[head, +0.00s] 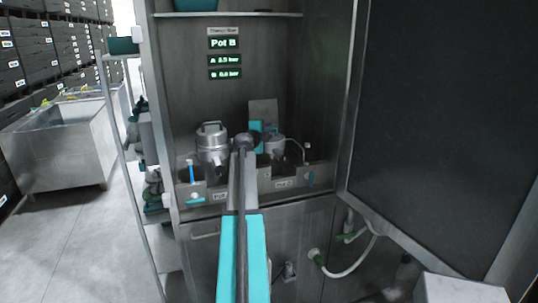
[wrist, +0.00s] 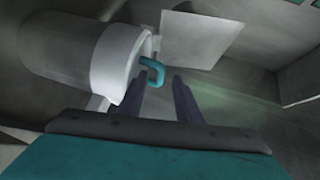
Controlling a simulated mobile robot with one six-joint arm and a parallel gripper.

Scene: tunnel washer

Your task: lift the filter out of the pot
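A steel canister with a top handle (head: 212,143) stands left of my gripper. Labelled holders (head: 220,195) line the shelf front. A pale flat panel (head: 263,112) stands behind. The open cabinet door (head: 435,120) blocks the right side. Floor (head: 75,240) is clear at left.

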